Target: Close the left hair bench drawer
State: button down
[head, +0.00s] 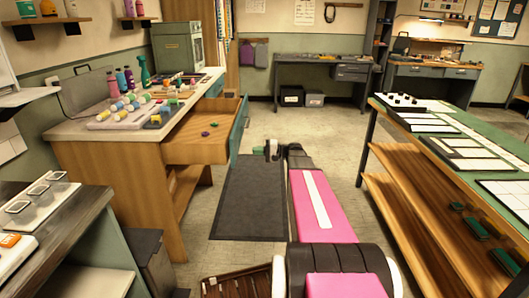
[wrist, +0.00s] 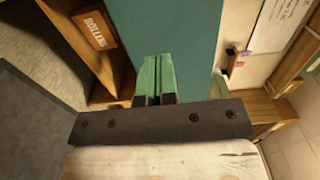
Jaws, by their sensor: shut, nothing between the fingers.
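The left hair bench drawer (head: 200,148) is pulled out of the bench on the left in the head view. Its wooden tray holds a few small coloured pieces, and its teal front (head: 238,128) faces right, towards the aisle. My gripper (head: 271,149) is just right of and slightly below that front, at the end of my pink arm. In the wrist view the green fingers (wrist: 156,77) are together and empty, pointing at a teal panel (wrist: 187,45), which looks like the drawer front. I cannot tell whether they touch it.
The bench top (head: 95,130) carries bottles and coloured rollers. A second teal drawer front (head: 214,88) lies farther back. A dark mat (head: 249,200) covers the floor below my gripper.

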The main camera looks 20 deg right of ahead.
jog(key=x, duration=0.7)
jog(key=shift+a, duration=0.3)
jog(key=shift+w, duration=0.1)
jog(key=x, duration=3.2)
jog(key=shift+f, duration=0.15)
jog(key=shift+w+a, duration=0.1)
jog(key=shift+a, duration=0.05)
